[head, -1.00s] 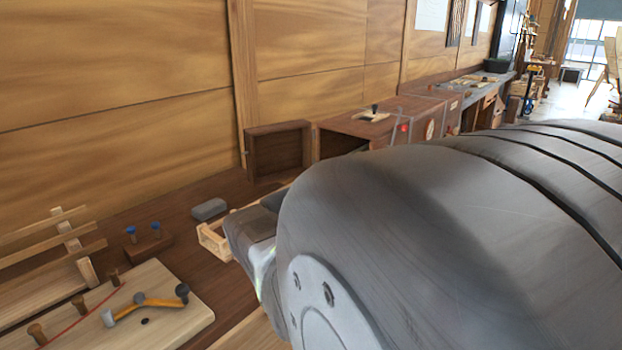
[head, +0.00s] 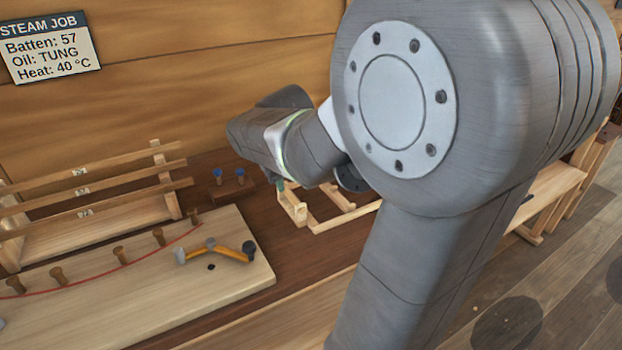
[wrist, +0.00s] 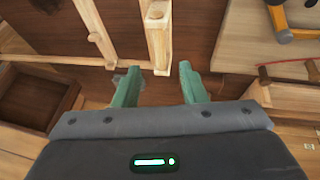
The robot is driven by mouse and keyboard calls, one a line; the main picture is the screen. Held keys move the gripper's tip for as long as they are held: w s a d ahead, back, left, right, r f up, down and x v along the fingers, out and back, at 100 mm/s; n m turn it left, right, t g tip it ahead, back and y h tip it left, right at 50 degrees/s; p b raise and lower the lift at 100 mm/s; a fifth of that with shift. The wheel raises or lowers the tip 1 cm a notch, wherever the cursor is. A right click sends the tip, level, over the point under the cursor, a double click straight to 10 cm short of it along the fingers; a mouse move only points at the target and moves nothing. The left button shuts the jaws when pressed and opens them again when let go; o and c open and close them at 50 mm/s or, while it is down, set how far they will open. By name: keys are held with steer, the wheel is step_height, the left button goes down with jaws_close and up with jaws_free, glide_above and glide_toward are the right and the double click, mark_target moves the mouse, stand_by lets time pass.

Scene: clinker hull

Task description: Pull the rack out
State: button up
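The rack is a pale wooden frame (head: 335,217) on the dark bench, with an upright end piece (head: 291,205) at its left. My arm hides its back part in the head view. In the wrist view the rack's end post (wrist: 158,45) stands just ahead of and between the green fingertips. My gripper (wrist: 160,72) is open, with a wide gap between the fingers and nothing visibly clamped. In the head view a green finger shows beside the rack's end piece; the rest of the gripper is mostly hidden by my arm.
A pale board (head: 215,285) with several pegs, a red line and a yellow-handled tool lies at the left. A stepped batten stand (head: 100,230) and a small block with blue pegs (head: 232,190) are behind it. An open dark box (wrist: 30,98) shows in the wrist view.

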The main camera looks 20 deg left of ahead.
mark_target(292, 196)
steer(key=x, duration=0.7)
steer(key=shift+f, duration=0.2)
steer(key=shift+c, duration=0.2)
jaws_close()
